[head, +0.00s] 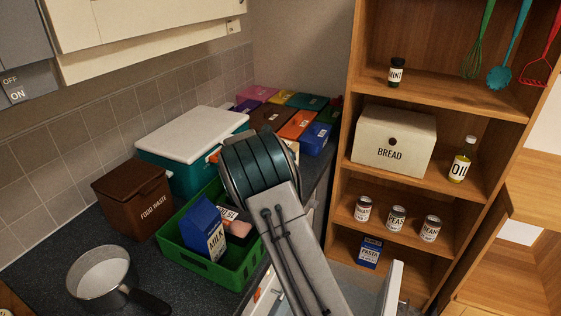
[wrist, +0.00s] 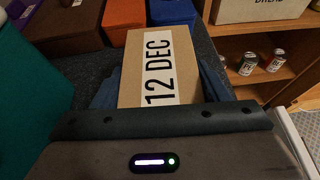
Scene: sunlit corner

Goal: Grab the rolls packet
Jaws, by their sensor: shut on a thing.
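In the wrist view a tan, box-shaped packet (wrist: 185,60) with a white label reading "12 DEC" sits between the blue fingers of my gripper (wrist: 160,80). The gripper is shut on it, with one finger along each side. No word "rolls" shows on the visible face, so I cannot read whether this is the rolls packet. In the head view my arm hides the gripper and most or all of the packet, over the counter beside the coloured boxes.
A green crate (head: 241,270) holds a milk carton (head: 203,228) and another packet. A teal cooler (head: 161,179), a brown food waste bin (head: 136,196) and a pan (head: 100,272) stand on the counter. Several coloured boxes are behind. A wooden shelf with a bread bin (head: 394,141) is right.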

